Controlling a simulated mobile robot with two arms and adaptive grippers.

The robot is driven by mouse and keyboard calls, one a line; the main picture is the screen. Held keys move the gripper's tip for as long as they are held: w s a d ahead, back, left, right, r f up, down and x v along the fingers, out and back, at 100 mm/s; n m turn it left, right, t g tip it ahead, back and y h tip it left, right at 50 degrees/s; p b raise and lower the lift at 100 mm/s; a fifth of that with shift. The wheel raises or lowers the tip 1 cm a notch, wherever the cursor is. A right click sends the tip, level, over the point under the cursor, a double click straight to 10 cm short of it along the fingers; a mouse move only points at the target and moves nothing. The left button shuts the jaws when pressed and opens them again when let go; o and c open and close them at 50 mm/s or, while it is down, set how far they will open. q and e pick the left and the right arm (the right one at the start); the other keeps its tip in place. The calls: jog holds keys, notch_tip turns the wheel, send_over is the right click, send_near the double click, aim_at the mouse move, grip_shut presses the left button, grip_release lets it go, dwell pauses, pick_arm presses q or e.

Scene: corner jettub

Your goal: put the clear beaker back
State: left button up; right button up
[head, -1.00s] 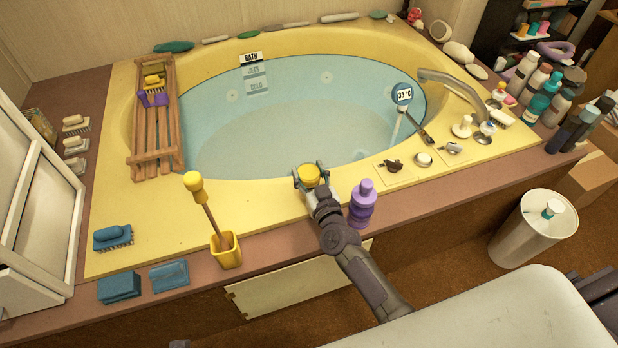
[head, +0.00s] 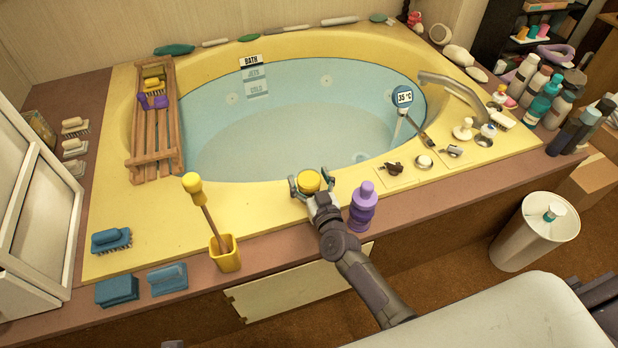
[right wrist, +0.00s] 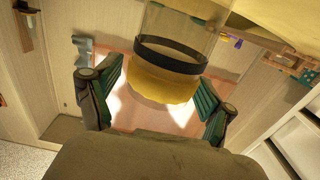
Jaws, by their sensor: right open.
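The clear beaker (right wrist: 180,40) shows in the right wrist view as a see-through body with a dark band and a yellow end. In the head view only its yellow round top (head: 309,181) shows clearly, at the near rim of the yellow tub. My right gripper (head: 310,184) is open, with one finger on each side of it. In the right wrist view the yellow end lies between the spread green-padded fingers (right wrist: 158,100), with gaps visible beside it. Its base is hidden in the head view. My left gripper is not in view.
A purple bottle (head: 363,207) stands close to the right of my gripper. A yellow holder with a brush (head: 225,252) stands to the left. The water-filled tub (head: 130,230) lies behind. Soap dishes and taps line the right rim; the rim between holder and gripper is clear.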

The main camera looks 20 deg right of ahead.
jog(key=shift+r, duration=0.1)
jog(key=shift+r, duration=0.1)
jog(key=s+a+n+g+y+p, duration=0.2)
jog(key=s+a+n+g+y, duration=0.15)
jog(key=s, duration=1.05)
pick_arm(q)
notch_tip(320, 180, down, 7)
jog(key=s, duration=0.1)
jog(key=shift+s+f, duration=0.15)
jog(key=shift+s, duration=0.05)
pick_arm(e)
jog(key=s+d+f+m+g+h, duration=0.1)
jog(key=s+d+f+g+h, duration=0.1)
jog(key=s+f+g, duration=0.4)
jog(key=s+d+f+g+h, duration=0.2)
jog(key=s+d+f+g, duration=0.2)
jog(key=s+f, duration=0.8)
jog(key=shift+s+d+f+m+g, duration=0.35)
jog(key=shift+s+f+g, duration=0.05)
jog(key=shift+f+g, duration=0.45)
